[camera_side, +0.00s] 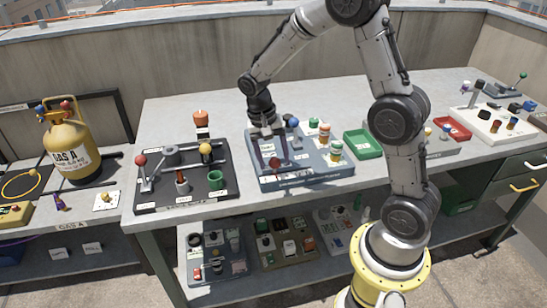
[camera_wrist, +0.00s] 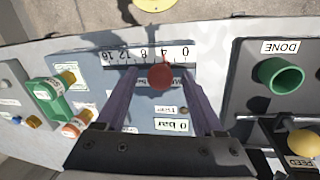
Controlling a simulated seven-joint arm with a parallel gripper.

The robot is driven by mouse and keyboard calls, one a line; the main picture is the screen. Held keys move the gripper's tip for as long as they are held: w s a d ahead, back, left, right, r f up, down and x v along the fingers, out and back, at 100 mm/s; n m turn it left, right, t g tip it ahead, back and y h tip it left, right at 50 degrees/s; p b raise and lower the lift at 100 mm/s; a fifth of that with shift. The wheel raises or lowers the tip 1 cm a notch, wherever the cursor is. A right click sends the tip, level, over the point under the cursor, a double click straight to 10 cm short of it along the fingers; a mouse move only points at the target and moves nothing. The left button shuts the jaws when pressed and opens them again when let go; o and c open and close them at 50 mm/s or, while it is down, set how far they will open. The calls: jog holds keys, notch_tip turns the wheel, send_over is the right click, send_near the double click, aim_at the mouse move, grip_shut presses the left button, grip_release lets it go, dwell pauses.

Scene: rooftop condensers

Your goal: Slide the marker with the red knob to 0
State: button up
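The red knob (camera_wrist: 160,76) of the marker shows in the wrist view just below a white scale strip (camera_wrist: 150,55). The strip's numbers appear inverted and run from 16 at left to 0 at right. The knob appears nearest the 4, left of the 0; the exact reading is unclear because the knob stands above the scale. My gripper (camera_wrist: 162,76) is open, with one dark finger on each side of the knob and gaps between. In the side view the knob (camera_side: 274,162) sits low between the fingers of my gripper (camera_side: 273,162), on the blue-grey panel (camera_side: 312,176).
A dark panel with levers (camera_side: 150,205) and a green cup (camera_wrist: 281,75) marked DONE lies beside the scale panel.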

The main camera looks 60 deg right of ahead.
grip_shut()
jog(key=shift+w, duration=0.1)
dwell(1.2)
